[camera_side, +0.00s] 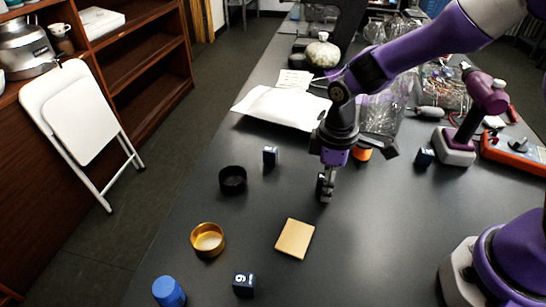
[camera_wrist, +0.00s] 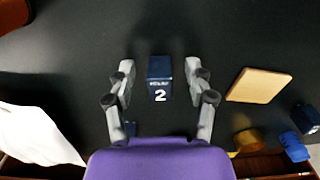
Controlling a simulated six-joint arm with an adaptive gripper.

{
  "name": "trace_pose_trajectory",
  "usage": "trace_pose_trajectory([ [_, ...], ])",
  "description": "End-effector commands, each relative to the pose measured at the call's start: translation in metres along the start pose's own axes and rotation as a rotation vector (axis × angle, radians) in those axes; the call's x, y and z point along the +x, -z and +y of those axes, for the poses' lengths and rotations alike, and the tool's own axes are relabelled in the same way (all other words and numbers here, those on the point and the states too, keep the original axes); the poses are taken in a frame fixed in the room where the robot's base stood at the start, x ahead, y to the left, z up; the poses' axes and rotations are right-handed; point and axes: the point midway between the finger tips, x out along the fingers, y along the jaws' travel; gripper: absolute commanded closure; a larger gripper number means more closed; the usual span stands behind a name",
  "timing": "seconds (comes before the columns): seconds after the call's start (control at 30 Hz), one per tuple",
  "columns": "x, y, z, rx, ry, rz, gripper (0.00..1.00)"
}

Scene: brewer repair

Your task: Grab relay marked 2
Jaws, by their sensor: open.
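The relay marked 2 (camera_wrist: 159,80) is a small dark blue block with a white 2, seen upright in the wrist view. My gripper (camera_wrist: 159,70) is open, with one finger on each side of the relay and a visible gap on both sides. In the side view my gripper (camera_side: 325,187) points down close to the table. The relay cannot be made out clearly there, as the fingers cover that spot. How far the fingertips are above the table is hard to tell.
Another dark block (camera_side: 270,156), a black ring (camera_side: 232,180), a gold ring (camera_side: 208,240), a relay marked 6 (camera_side: 245,284), a blue cap (camera_side: 168,291) and a tan square plate (camera_side: 295,239) lie nearby. An orange item (camera_side: 361,153) is behind my gripper.

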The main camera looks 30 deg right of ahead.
Motion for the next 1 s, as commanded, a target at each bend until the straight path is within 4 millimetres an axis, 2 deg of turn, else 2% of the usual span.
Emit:
trace_pose_trajectory([
  [0.03,0.000,0.000,0.000,0.000,0.000,0.000,0.39],
  [0.07,0.000,0.000,0.000,0.000,0.000,0.000,0.49],
  [0.1,0.000,0.000,0.000,0.000,0.000,0.000,0.69],
  [0.17,0.000,0.000,0.000,0.000,0.000,0.000,0.99],
  [0.67,-0.005,0.000,0.000,0.000,0.000,0.000,1.00],
  [0.77,-0.015,0.001,0.001,0.000,-0.002,0.002,1.00],
  [0.93,-0.045,0.001,0.000,-0.001,-0.003,0.005,1.00],
  [1.0,-0.053,0.001,-0.019,-0.008,-0.002,0.004,1.00],
])
